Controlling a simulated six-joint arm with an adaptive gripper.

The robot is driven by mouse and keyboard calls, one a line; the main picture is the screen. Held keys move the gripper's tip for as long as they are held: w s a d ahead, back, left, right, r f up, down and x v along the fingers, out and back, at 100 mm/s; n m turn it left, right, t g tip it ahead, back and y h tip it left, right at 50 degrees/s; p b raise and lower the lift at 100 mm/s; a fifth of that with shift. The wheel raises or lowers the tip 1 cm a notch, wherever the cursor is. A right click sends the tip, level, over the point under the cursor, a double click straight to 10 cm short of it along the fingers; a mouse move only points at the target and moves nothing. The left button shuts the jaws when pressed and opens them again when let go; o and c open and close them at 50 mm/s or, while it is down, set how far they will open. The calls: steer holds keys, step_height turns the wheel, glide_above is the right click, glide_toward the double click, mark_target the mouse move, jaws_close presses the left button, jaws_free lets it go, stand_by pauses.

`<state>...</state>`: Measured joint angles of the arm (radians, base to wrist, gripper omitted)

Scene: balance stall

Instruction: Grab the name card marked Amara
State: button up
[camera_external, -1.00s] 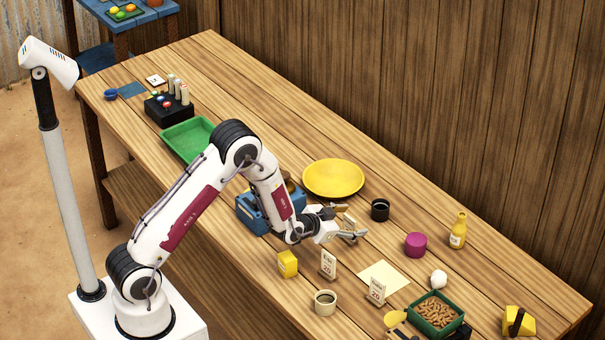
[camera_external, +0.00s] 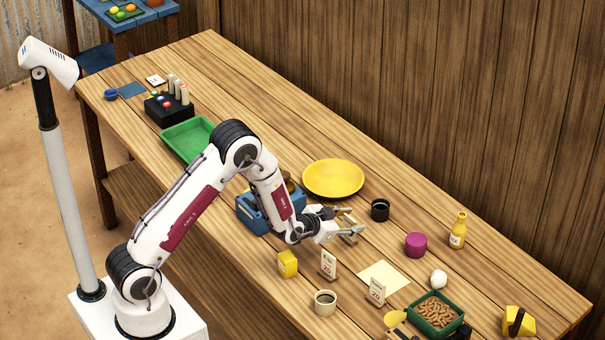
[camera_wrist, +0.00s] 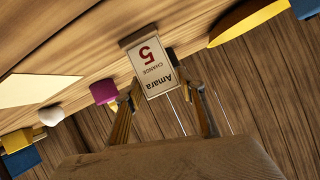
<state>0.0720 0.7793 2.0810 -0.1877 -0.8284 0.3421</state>
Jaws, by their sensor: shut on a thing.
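The name card marked Amara (camera_wrist: 154,74) is white with a red 5 and the word CHANGE. It appears upside down in the wrist view, on a small brown base. My gripper (camera_wrist: 165,92) is shut on it, with a finger at each side edge of the card. In the external view my gripper (camera_external: 354,232) is low over the table, right of the blue box (camera_external: 254,215); the card is mostly hidden there. Two other white cards stand nearer the front, one (camera_external: 328,264) beside the yellow block and one (camera_external: 376,291) beside the cream sheet.
A yellow plate (camera_external: 333,178) and a black cup (camera_external: 380,209) lie behind my gripper. A magenta cylinder (camera_external: 415,244), a cream sheet (camera_external: 384,276) and a yellow block (camera_external: 288,264) are around it. A green tray (camera_external: 436,331) of brown pieces is farther right.

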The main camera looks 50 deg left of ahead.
steer(key=shift+r, duration=0.4)
steer(key=shift+c, duration=1.4)
steer(key=shift+r, duration=4.65)
